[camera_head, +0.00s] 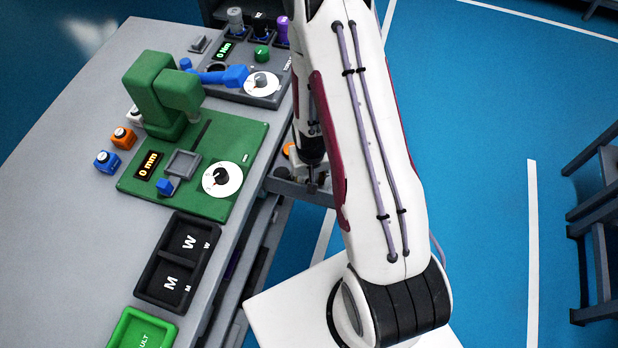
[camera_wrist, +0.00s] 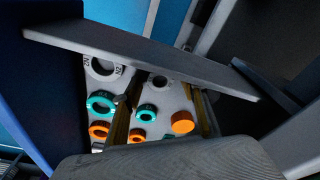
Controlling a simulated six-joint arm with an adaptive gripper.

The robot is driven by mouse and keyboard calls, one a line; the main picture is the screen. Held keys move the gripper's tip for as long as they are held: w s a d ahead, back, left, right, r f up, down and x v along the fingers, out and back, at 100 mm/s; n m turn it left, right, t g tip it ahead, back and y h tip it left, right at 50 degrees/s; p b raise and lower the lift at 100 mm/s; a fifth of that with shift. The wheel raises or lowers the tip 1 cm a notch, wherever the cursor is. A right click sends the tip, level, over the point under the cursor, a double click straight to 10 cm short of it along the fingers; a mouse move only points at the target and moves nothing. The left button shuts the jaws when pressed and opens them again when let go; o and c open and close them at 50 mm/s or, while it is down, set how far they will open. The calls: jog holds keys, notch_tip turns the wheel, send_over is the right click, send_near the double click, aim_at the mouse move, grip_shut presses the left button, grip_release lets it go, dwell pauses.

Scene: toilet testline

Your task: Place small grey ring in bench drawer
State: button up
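The bench drawer (camera_head: 322,197) is pulled out from the bench's right side in the head view. In the wrist view its grey wall (camera_wrist: 150,57) crosses above a pale floor holding several teal, orange and white rings. A pale ring (camera_wrist: 101,68) with dark lettering lies at the upper left. A smaller greyish ring (camera_wrist: 160,81) shows near the middle; I cannot tell whether it is the small grey ring. My gripper (camera_head: 311,186) points down at the drawer in the head view. My arm partly covers it, and its finger opening and any held object are unclear.
On the bench stand a green gauge press (camera_head: 160,90) with a dial, a grey torque station (camera_head: 262,85) with a blue tool, and black M/W trays (camera_head: 180,262). A green tray (camera_head: 143,330) is at the front. Blue floor is open on the right; dark shelving (camera_head: 600,215) stands at the far right.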

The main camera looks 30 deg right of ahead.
jog(key=shift+r, duration=0.2)
dwell(0.3)
jog(key=shift+s+a+r, duration=0.1)
jog(key=shift+s+r, duration=0.05)
jog(key=shift+r, duration=0.8)
jog(key=shift+s+r, duration=0.1)
jog(key=shift+r, duration=0.85)
jog(key=shift+r, duration=0.15)
